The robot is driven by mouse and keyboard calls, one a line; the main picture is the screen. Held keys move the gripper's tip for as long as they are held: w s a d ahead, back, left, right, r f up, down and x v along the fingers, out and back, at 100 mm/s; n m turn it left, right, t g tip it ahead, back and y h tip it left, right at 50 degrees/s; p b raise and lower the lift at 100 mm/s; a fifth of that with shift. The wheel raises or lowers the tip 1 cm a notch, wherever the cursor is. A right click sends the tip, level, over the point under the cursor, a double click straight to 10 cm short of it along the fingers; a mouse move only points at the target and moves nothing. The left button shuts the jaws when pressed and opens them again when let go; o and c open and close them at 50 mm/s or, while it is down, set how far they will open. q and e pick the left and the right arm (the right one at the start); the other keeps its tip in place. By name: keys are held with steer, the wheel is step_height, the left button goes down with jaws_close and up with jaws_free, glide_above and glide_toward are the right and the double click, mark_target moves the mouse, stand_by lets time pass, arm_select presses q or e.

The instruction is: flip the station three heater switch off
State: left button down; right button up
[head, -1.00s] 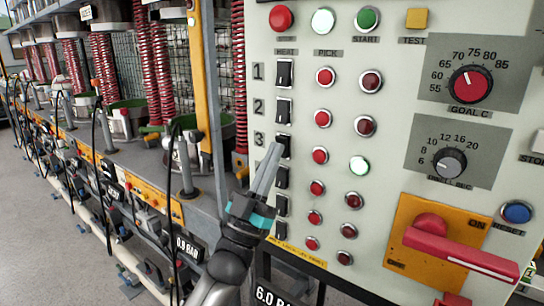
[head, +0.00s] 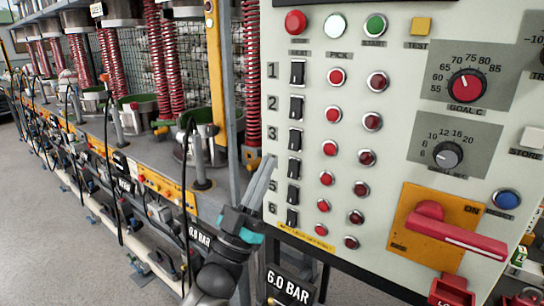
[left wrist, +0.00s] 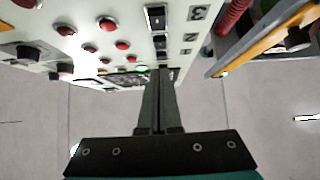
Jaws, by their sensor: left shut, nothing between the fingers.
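The station three heater switch (head: 295,139) is a black rocker beside the "3" label on the pale control panel, under the heat column. It shows uncovered in the head view; its rocker tilt is too small to tell. My left gripper (head: 271,158) is shut and empty, pointing up at the panel's left edge, just left of and below that switch and close to the row-four switch (head: 294,168). I cannot tell whether it touches the panel. In the left wrist view, the shut fingers (left wrist: 158,75) point toward the panel. The row-three right lamp (head: 367,157) is dark red.
The other heater switches stand close above and below in the same column. Pick buttons (head: 337,76) sit to their right. A red rotary handle (head: 455,235) projects at the lower right. Grey and yellow posts (head: 214,70) and the press line stand left of the panel.

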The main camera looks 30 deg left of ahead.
arm_select(q)
steer(key=v, duration=0.6)
steer(key=shift+s+r, duration=0.35)
steer(key=shift+r, duration=0.05)
arm_select(e)
steer(key=shift+w+d+f, duration=0.1)
steer(key=shift+w+d, duration=0.05)
steer(key=shift+w, duration=0.55)
steer(key=shift+w+d+f, duration=0.1)
steer(key=shift+w+d, duration=0.05)
steer(key=shift+w, duration=0.5)
arm_select(q)
steer(key=shift+f, duration=0.1)
